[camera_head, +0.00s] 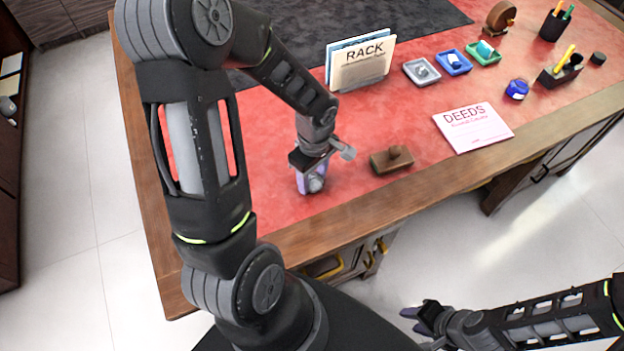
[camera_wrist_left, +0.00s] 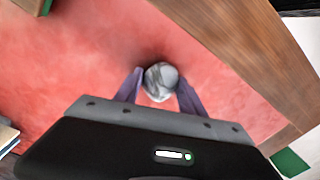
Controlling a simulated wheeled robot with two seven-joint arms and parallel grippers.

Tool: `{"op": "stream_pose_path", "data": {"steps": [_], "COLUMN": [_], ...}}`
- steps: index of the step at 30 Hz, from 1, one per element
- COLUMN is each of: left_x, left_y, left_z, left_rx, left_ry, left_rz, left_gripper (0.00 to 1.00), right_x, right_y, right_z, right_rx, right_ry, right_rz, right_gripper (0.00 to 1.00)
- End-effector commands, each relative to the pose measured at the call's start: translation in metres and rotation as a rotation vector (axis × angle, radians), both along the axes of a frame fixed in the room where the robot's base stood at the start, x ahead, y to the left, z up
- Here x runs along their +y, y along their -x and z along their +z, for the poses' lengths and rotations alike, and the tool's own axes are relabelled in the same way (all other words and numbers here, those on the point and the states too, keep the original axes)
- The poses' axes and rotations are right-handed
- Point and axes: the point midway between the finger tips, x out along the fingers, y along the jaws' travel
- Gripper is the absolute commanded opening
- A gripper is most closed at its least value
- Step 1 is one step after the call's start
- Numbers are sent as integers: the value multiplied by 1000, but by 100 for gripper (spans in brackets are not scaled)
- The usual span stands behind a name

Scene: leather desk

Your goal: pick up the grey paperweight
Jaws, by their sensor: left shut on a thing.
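The grey paperweight (camera_wrist_left: 160,80) is a round, marbled grey piece seen between the fingertips in the left wrist view. In the head view it shows small and partly hidden (camera_head: 315,184) at the low end of my left gripper (camera_head: 312,186). My left gripper, also in the left wrist view (camera_wrist_left: 160,88), points down at the red desk top and is shut on the paperweight. Whether the paperweight touches the desk is hard to tell. My right gripper (camera_head: 420,317) is off the desk's front edge at the lower right, and its jaws are too small to read.
A brown wooden blotter with a knob (camera_head: 392,160) stands right of my left gripper. The desk's wooden front edge (camera_head: 350,216) is close.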

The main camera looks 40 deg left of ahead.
Motion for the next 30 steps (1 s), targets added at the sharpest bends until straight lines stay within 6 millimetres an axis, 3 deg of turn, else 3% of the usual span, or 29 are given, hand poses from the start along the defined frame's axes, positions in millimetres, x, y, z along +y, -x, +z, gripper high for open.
{"op": "stream_pose_path", "data": {"steps": [11,24,30], "left_x": [1,0,0], "left_y": [-1,-1,0], "left_z": [8,84,100], "left_rx": [-4,-5,-1], "left_ry": [-2,0,0], "left_rz": [1,0,0], "left_gripper": [0,0,0], "right_x": [0,0,0], "right_y": [0,-1,-1], "right_z": [-1,-6,-7], "right_rx": [0,-3,-3], "right_ry": [0,-2,-2], "right_rz": [0,0,1], "right_gripper": [36,36,36]}}
